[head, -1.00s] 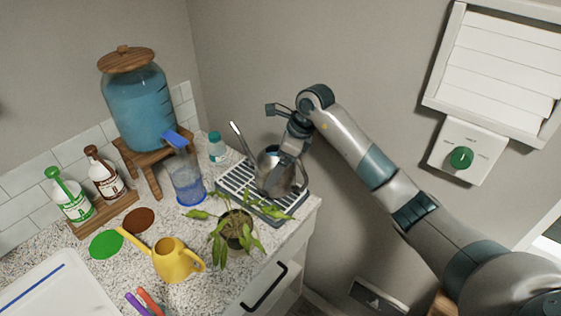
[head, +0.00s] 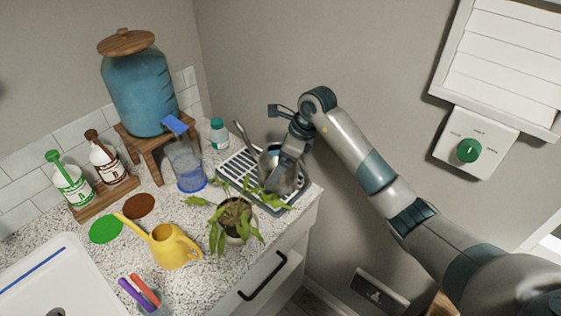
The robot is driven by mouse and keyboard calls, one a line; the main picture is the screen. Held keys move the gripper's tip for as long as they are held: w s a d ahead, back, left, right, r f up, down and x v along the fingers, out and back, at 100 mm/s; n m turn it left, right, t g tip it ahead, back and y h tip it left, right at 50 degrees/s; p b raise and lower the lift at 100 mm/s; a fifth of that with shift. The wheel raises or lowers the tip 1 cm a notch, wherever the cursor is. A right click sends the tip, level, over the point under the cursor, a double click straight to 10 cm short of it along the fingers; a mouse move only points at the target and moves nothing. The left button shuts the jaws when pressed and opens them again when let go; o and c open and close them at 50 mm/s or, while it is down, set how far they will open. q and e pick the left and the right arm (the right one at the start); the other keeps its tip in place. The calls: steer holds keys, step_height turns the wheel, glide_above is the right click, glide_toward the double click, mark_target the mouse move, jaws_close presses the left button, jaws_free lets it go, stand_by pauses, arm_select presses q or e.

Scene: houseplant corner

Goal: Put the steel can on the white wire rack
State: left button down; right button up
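The steel can (head: 271,172), a long-spouted watering can, is at the white wire rack (head: 236,170) near the counter's right corner. Its spout points up and to the left. The can overlaps the rack's right part, and I cannot tell whether its base touches the slats. My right gripper (head: 289,160) reaches down from above at the can's upper right side and appears shut on it. The fingertips are partly hidden against the can. My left gripper is not in view.
A leafy potted plant (head: 236,217) stands close in front of the rack. A clear pitcher (head: 187,167) and a small bottle (head: 218,134) stand left of and behind it. A yellow watering can (head: 174,248) is at the front. The wall is close behind my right arm.

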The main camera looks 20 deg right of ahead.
steer(key=shift+a+r, duration=0.2)
steer(key=shift+f, duration=0.15)
steer(key=o, duration=1.8)
steer(key=shift+s, duration=0.1)
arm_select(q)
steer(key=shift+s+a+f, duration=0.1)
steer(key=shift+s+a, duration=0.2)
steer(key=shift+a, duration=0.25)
arm_select(e)
steer(key=shift+o, duration=0.2)
steer(key=shift+d, duration=0.1)
steer(key=shift+d+r+b, duration=0.2)
steer(key=shift+r+b, duration=0.2)
steer(key=shift+r, duration=0.25)
steer(key=b+v, duration=0.2)
steer(key=v, duration=0.3)
steer(key=shift+s+d+r, duration=0.1)
steer(key=shift+s+r, duration=0.05)
steer(key=shift+r, duration=0.05)
steer(key=shift+s+d+r, duration=0.1)
steer(key=shift+r, duration=0.3)
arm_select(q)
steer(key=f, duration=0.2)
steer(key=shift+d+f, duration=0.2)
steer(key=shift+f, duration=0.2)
